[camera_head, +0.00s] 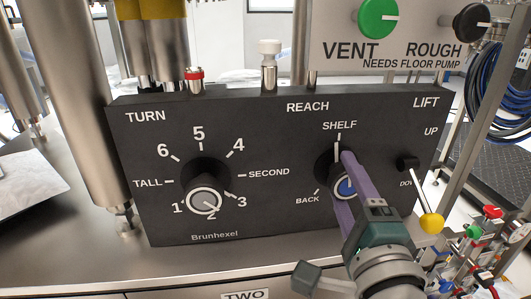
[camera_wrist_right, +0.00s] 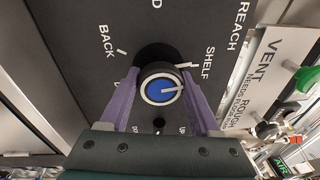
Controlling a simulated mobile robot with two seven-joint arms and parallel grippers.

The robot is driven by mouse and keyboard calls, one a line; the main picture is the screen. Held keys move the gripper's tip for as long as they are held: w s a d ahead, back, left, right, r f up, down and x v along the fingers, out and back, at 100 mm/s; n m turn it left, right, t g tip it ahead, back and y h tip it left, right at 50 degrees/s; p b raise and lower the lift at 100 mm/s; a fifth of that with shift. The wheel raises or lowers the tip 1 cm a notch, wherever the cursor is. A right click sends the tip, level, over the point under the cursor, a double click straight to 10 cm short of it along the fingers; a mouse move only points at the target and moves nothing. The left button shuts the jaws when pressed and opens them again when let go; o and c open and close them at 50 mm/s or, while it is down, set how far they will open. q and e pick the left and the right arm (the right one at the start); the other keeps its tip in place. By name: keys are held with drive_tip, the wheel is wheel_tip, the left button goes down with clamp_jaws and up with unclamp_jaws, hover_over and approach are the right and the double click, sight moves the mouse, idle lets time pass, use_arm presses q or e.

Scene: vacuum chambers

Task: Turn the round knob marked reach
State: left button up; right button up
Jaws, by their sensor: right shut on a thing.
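The reach knob (camera_head: 345,187) sits under the word REACH on the black Brunhexel panel (camera_head: 275,130). It has a blue face with a white pointer line. In the right wrist view the knob (camera_wrist_right: 161,88) points roughly toward the SHELF mark; the BACK mark lies on its other side. My right gripper (camera_head: 343,178) is shut on the knob, with one purple finger on each side in the wrist view (camera_wrist_right: 160,92). In the head view the fingers cover part of the knob and the panel area to its right. My left gripper is not in view.
Above are a green VENT knob (camera_head: 378,17) and a black ROUGH knob (camera_head: 472,22).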

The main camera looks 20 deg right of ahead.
drive_tip(key=shift+r+m, duration=0.2)
drive_tip(key=shift+m, duration=0.5)
drive_tip(key=o, duration=1.4)
drive_tip(key=shift+f, duration=0.1)
drive_tip(key=shift+c, duration=0.2)
drive_tip(key=shift+s, duration=0.1)
drive_tip(key=r+v, duration=0.1)
drive_tip(key=v, duration=0.8)
drive_tip(key=shift+s+a+f+p, duration=0.3)
drive_tip(key=shift+s+f+p, duration=0.05)
drive_tip(key=shift+f+p, duration=0.1)
